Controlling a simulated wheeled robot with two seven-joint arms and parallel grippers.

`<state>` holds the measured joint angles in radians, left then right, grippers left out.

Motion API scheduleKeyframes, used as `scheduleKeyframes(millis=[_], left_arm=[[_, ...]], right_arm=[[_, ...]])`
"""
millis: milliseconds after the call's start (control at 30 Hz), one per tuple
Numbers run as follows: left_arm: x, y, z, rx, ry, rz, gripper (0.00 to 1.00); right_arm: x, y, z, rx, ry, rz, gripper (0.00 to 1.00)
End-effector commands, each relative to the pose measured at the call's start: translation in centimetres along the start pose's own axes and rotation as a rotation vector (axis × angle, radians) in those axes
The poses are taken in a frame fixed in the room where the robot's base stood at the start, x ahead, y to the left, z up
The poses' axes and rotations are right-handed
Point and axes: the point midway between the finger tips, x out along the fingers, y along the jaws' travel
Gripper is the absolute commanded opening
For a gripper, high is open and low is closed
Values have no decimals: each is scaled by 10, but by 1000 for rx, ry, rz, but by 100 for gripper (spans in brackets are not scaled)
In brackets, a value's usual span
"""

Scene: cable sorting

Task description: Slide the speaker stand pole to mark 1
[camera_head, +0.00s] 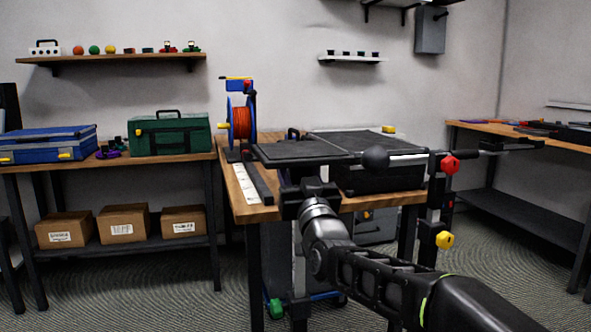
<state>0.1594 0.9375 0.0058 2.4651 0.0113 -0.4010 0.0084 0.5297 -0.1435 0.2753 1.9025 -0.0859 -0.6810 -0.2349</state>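A dark upright pole (435,205), which looks like the speaker stand pole, stands at the right front of the middle workbench. It carries a red knob (450,164) and, lower down, a yellow knob (445,240). I cannot make out mark 1. My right arm comes in from the lower right. Its gripper (308,190) is at the front of the middle workbench, left of and apart from the pole. Its fingers blend into dark things behind, so their opening is unclear. My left gripper is not in view.
The middle workbench (290,213) holds a black case (378,180), a flat dark panel (305,151), an orange cable reel (240,123) and a white strip (245,184). A black ball (375,158) is near the panel. The left bench holds a green case (168,135) and blue case (48,145).

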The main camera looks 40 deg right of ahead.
Motion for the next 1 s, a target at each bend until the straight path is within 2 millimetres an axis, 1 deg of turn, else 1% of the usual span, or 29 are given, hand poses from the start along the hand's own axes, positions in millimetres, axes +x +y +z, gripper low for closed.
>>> scheduleKeyframes(millis=[33,67,400,500,1000], left_arm=[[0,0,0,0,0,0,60],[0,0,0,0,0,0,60],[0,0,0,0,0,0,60],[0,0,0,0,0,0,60],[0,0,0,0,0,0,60]], right_arm=[[0,0,0,0,0,0,37],[0,0,0,0,0,0,35],[0,0,0,0,0,0,7],[0,0,0,0,0,0,0],[0,0,0,0,1,0,0]])
